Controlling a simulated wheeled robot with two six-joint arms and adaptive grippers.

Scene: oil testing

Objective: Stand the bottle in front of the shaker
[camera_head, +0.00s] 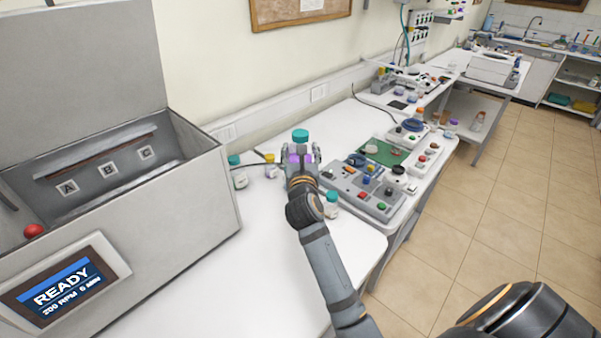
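The shaker (175,205) is a large grey box at the left with its lid (75,65) raised. Inside, plates marked A, B and C show on the back wall, and a red knob (33,230) is at the left. Its screen (68,286) reads READY, 200 RPM. My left gripper (299,160) is to the right of the shaker, over the white table, with its fingers on both sides of a bottle (300,137) with a teal cap and a purple band. The bottle looks upright; its lower part is hidden. My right gripper is out of view; only its arm shows at lower right.
Small bottles stand near the gripper: teal-capped (234,160), yellow-capped (270,166) and another teal-capped (331,205). A grey device with buttons (362,190) is at the right. The white table (262,255) is clear in front of the shaker's right side.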

